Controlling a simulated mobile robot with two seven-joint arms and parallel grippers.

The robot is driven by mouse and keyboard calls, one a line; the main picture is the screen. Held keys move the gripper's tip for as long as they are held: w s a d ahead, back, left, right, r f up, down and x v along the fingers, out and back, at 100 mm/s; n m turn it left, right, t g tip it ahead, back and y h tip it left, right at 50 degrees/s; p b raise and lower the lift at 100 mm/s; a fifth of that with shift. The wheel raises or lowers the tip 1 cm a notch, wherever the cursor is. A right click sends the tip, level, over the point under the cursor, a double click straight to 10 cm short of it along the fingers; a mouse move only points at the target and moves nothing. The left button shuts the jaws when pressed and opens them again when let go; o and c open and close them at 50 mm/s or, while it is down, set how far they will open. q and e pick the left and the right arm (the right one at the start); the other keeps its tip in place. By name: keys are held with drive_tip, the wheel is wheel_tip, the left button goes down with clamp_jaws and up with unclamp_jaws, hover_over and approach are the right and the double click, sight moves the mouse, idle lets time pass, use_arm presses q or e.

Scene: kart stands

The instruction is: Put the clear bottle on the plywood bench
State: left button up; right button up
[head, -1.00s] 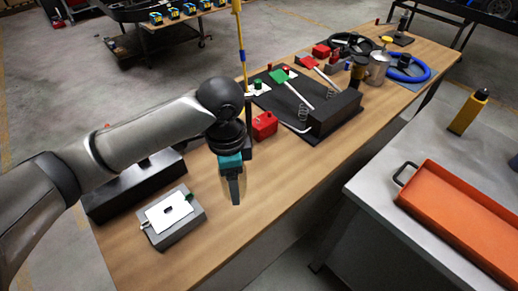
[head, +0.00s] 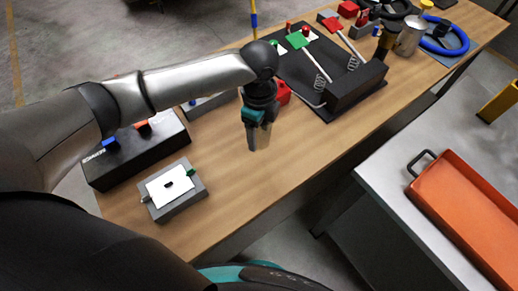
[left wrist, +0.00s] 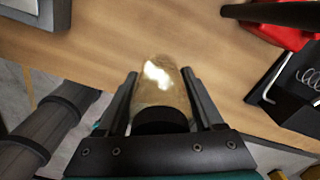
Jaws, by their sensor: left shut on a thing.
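The plywood bench (head: 232,163) runs diagonally across the head view, and its wood top also fills much of the left wrist view (left wrist: 225,50). My left gripper (head: 259,142) is over the bench top, pointing down, left of the black pedal board. In the left wrist view its two fingers (left wrist: 163,95) are shut on the clear bottle (left wrist: 163,82), which has a dark end near the palm. The bottle is mostly hidden by the fingers in the head view. I cannot tell whether it touches the wood. My right gripper is not in view.
A grey box with a white plate (head: 171,187) and a black box (head: 132,152) stand left on the bench. A red block (head: 283,93) and the pedal board (head: 300,75) are close behind the gripper. A grey table with an orange tray (head: 465,195) stands at right.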

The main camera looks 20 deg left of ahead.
sight(259, 157)
use_arm(q)
wheel_tip(259, 157, down, 8)
drive_tip(key=shift+f+b, duration=0.1)
drive_tip(key=shift+b, duration=0.45)
drive_tip(key=shift+f, duration=0.15)
drive_tip(key=o, duration=1.4)
wheel_tip(259, 157, up, 12)
drive_tip(key=shift+r+p, duration=0.2)
drive_tip(key=shift+p, duration=0.7)
